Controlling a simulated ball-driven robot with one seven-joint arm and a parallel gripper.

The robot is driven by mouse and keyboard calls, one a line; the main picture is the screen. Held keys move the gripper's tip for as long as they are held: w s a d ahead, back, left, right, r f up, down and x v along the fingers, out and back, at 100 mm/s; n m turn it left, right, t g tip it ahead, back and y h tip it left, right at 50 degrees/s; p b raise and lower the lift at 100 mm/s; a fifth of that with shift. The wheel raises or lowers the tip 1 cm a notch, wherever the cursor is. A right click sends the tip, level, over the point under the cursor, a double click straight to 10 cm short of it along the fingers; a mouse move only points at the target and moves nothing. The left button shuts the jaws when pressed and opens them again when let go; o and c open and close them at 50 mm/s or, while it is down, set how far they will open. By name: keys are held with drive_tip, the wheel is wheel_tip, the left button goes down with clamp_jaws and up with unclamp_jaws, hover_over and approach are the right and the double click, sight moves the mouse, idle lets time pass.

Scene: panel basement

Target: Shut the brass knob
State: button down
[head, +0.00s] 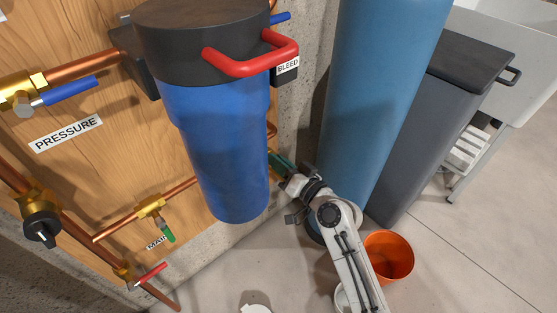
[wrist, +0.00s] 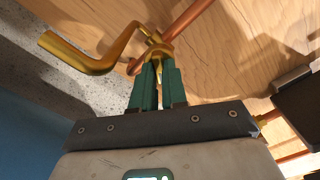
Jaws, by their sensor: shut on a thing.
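The brass knob (wrist: 158,50) shows in the wrist view at the tips of my gripper's green fingers, on a brass tap. The tap's bent brass spout (wrist: 92,62) reaches out to the left. My gripper (wrist: 158,66) is shut on the knob, with its two fingers close together. In the head view my gripper (head: 279,163) is right of the big blue filter housing (head: 226,150), which hides most of the tap. The fingertips partly cover the knob.
A tall blue tank (head: 375,100) stands just right of my arm, with a grey bin (head: 435,120) beyond it. An orange bucket (head: 390,257) is on the floor. A red handle (head: 255,66) juts from the filter's black head. Copper pipes with valves run along the wooden panel.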

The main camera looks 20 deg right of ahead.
drive_tip(key=m+p, duration=0.2)
drive_tip(key=m, duration=0.3)
drive_tip(key=shift+d+m, duration=0.1)
drive_tip(key=shift+m, duration=0.2)
drive_tip(key=m+p, duration=0.2)
drive_tip(key=m, duration=0.3)
drive_tip(key=shift+f, duration=0.15)
drive_tip(key=shift+m, duration=0.3)
drive_tip(key=c, duration=1.2)
unclamp_jaws()
drive_tip(key=shift+o, duration=0.2)
drive_tip(key=v, duration=1)
drive_tip(key=shift+s+d, duration=0.15)
drive_tip(key=shift+s, duration=0.25)
